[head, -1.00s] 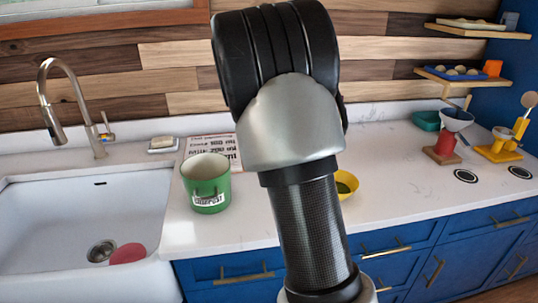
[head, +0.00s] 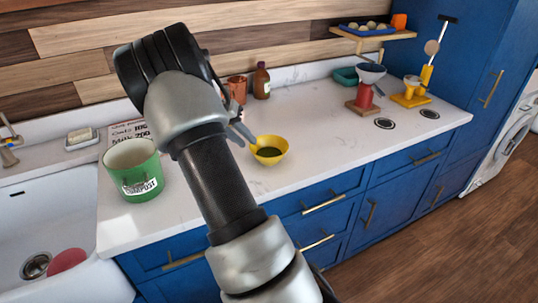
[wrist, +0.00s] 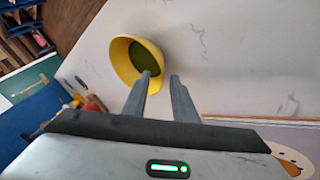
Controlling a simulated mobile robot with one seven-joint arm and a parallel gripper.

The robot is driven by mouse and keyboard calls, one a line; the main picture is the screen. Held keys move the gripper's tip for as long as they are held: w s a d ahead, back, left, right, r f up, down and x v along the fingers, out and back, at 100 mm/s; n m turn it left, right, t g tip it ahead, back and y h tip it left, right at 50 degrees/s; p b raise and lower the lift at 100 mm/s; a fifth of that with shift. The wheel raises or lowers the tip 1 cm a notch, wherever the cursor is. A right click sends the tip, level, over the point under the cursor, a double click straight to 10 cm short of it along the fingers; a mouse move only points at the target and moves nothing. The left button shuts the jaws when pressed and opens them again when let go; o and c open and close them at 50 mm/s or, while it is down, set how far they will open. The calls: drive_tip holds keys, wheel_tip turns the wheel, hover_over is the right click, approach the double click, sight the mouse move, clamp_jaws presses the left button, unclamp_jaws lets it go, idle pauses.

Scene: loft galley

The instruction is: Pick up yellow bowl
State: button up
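The yellow bowl (head: 269,151) stands upright on the white counter, right of my arm in the head view, with something dark green inside. It also shows in the wrist view (wrist: 122,62), just beyond my fingertips. My gripper (wrist: 160,76) is open, with a gap between its two fingers and nothing held. The left fingertip overlaps the bowl's near edge in the wrist view; I cannot tell whether it touches. In the head view my arm hides most of the gripper, and one finger shows beside the bowl.
A green compost bin (head: 133,172) stands left of my arm by the sink (head: 40,215). A copper-coloured cup (head: 237,90) and a brown bottle (head: 262,82) stand behind the bowl. A red stand with a funnel (head: 366,92) is further right.

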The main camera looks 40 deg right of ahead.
sight(250, 145)
drive_tip(key=shift+w+x, duration=0.2)
drive_tip(key=shift+x, duration=2.5)
drive_tip(key=shift+a, duration=0.1)
clamp_jaws()
